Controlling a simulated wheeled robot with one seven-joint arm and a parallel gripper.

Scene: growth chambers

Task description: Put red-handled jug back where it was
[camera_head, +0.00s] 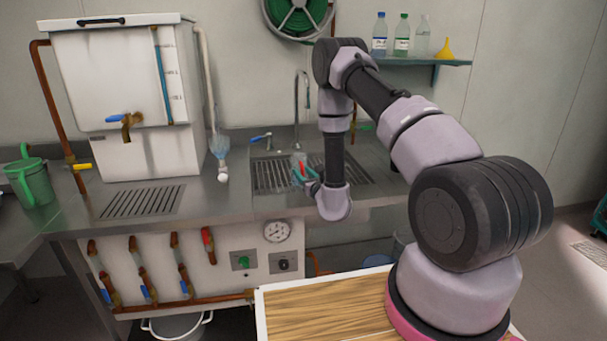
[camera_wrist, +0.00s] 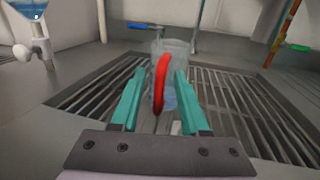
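The jug is clear with a red handle. In the wrist view the jug (camera_wrist: 174,48) is straight ahead, its handle (camera_wrist: 160,82) facing me between my two teal fingers. It appears upright over the slotted drain grate (camera_wrist: 85,98). My gripper (camera_wrist: 160,78) is open, with a visible gap on each side of the handle. In the head view the jug (camera_head: 299,158) is small and partly hidden by my gripper (camera_head: 305,174) at the sink. I cannot tell exactly where the jug's base rests.
A tap (camera_head: 297,105) rises behind the grate. A white tank (camera_head: 127,100) stands on the counter to the left, with a green jug (camera_head: 31,182) at the far left. A shelf (camera_head: 425,62) at the upper right holds bottles and a yellow funnel.

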